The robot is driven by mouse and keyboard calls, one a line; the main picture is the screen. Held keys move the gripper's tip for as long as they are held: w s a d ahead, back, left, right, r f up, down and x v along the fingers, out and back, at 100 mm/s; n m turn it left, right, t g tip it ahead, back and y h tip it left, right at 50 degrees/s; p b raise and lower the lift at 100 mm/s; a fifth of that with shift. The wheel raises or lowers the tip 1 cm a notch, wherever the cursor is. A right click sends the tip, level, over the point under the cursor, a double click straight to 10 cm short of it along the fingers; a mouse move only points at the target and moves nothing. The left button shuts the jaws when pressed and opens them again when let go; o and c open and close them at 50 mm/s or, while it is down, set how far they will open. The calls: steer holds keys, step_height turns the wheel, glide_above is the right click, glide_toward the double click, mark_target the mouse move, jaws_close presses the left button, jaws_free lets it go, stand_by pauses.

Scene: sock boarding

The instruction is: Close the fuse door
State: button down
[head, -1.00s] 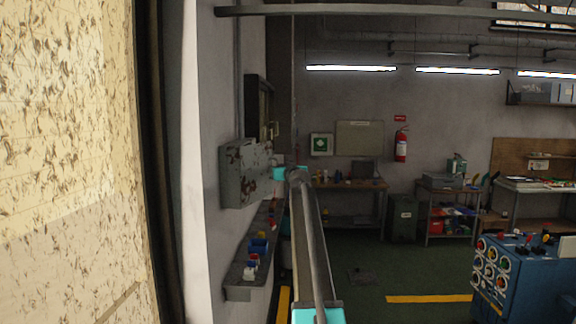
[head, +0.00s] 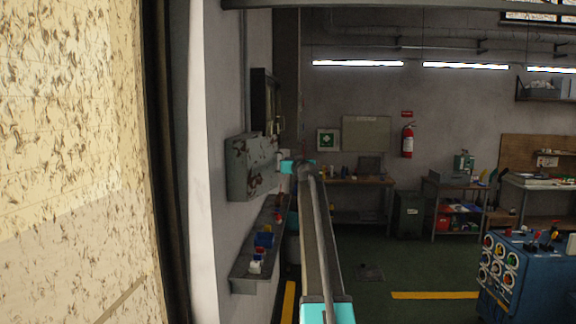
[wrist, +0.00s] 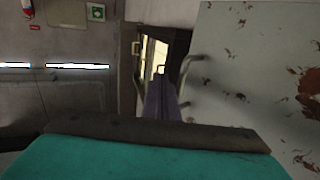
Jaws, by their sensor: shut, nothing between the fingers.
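The grey, rust-spotted fuse box (head: 250,168) hangs on the left wall in the head view. My gripper (head: 288,167) is just right of its front, with the fingertips too small to make out there. In the wrist view a large pale grey panel with rust patches (wrist: 255,60), apparently the fuse door, fills the right side. My narrow fingers (wrist: 160,88) are shut and empty, close to the left of this panel. A curved metal bar (wrist: 189,70) shows between them and the panel. I cannot tell whether they touch, or how far the door stands open.
A dark-framed wall cabinet (head: 263,100) hangs beyond the fuse box. A narrow shelf (head: 255,270) with small coloured bins runs below it. A workbench (head: 345,181) stands at the back, and a blue control console (head: 525,275) is at lower right. The floor between is clear.

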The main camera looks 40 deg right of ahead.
steer(key=s+d+b, duration=0.5)
steer(key=s+d, duration=0.2)
steer(key=s, duration=0.3)
steer(key=shift+s+d, duration=0.25)
steer(key=shift+d, duration=0.15)
